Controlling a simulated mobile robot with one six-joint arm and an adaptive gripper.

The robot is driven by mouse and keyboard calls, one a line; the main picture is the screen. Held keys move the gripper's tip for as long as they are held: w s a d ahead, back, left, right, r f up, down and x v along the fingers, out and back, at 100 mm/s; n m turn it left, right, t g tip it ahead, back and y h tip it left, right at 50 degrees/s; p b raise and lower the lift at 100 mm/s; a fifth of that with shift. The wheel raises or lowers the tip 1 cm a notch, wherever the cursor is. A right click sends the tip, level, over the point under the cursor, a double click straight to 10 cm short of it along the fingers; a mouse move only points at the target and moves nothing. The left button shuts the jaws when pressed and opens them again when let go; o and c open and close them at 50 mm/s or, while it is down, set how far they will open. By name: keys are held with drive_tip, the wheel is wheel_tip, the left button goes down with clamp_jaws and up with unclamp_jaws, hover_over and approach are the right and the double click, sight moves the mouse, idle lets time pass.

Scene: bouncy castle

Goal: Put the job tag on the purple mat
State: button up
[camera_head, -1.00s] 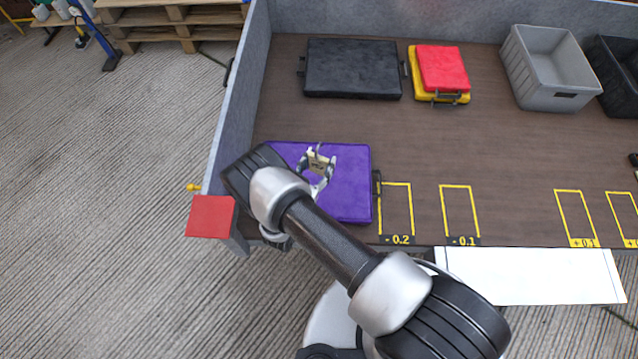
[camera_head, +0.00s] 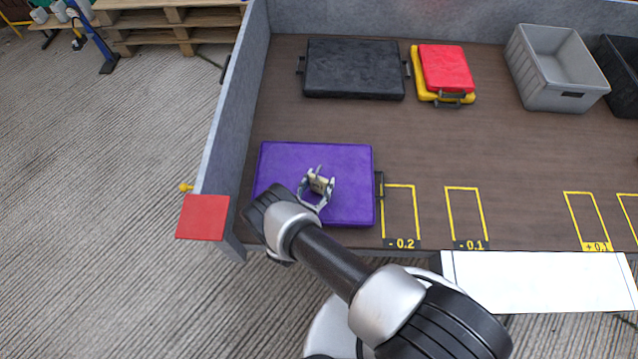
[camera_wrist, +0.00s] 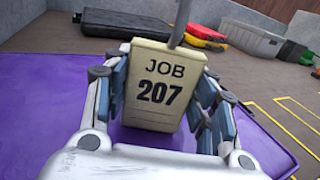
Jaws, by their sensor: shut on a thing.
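The job tag (camera_wrist: 160,88) is a cream block printed "JOB 207", with a grey rod or loop at its top. It is upright between the fingers of my gripper (camera_wrist: 160,105), which is shut on it. In the head view the tag (camera_head: 320,184) and my gripper (camera_head: 317,190) are over the middle of the purple mat (camera_head: 350,160). The mat also fills the lower wrist view (camera_wrist: 40,100) around the tag. The tag's lower end is low near the mat; I cannot tell whether it touches.
A black mat (camera_head: 353,70) lies at the back left. A red mat (camera_head: 446,68) lies on a yellow one (camera_head: 428,95) beside it. A grey crate (camera_head: 548,95) stands at the back right. Yellow outlined slots (camera_head: 464,188) mark the front of the table. A grey wall (camera_head: 235,110) bounds the left.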

drive_tip(key=shift+f, duration=0.15)
drive_tip(key=o, duration=1)
drive_tip(key=shift+c, duration=0.2)
drive_tip(key=shift+r, duration=0.2)
drive_tip(key=p+v, duration=0.1)
drive_tip(key=v, duration=1)
drive_tip(key=shift+s+a+p, duration=0.15)
drive_tip(key=shift+s+p, duration=0.1)
drive_tip(key=shift+p, duration=0.15)
drive_tip(key=shift+s+a, duration=0.1)
drive_tip(key=shift+s, duration=0.15)
drive_tip(key=shift+f, duration=0.1)
